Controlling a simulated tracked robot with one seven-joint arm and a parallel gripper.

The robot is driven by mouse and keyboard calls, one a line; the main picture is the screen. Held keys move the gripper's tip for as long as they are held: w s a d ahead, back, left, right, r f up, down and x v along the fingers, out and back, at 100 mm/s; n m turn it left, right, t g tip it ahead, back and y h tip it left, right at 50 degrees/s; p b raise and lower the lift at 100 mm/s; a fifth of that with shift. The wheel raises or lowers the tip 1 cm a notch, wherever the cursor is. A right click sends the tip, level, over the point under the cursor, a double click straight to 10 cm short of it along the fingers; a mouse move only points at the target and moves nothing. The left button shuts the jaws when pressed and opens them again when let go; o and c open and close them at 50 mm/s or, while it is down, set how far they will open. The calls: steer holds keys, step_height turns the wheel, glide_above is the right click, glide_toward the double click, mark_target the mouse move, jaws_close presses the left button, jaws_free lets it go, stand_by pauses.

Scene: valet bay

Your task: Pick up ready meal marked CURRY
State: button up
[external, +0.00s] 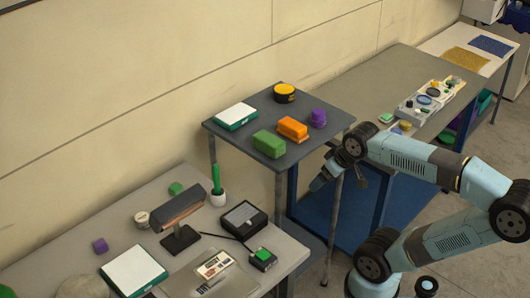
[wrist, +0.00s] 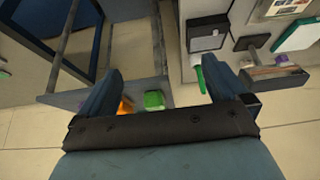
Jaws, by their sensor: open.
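No CURRY marking is legible in either view, so I cannot tell which item is the ready meal. On the small grey table (external: 225,138) are a green box (external: 269,144), an orange box (external: 292,128) and a purple item (external: 318,118). My gripper (external: 322,181) is open and empty, at the right of this table near its front edge. In the wrist view its two fingers (wrist: 162,72) are spread apart. The green box (wrist: 154,100) and part of the orange box (wrist: 125,106) show between them, partly hidden by my gripper's body.
The small table also holds a white-and-green box (external: 235,116) and a yellow-topped black tin (external: 285,93). A cluttered bench (external: 60,250) with a lamp-like stand (external: 181,222) is at lower left. A longer grey bench (external: 370,85) with a tray of parts (external: 428,98) is behind.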

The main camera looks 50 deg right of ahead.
steer(key=m+g+y, duration=0.5)
steer(key=m+y, duration=0.8)
steer(key=m, duration=0.5)
glide_toward(222, 260)
steer(key=shift+y, duration=0.3)
steer(key=x, duration=1)
steer(key=shift+f, duration=0.3)
steer(key=shift+a+f, duration=0.2)
steer(key=shift+a, duration=0.45)
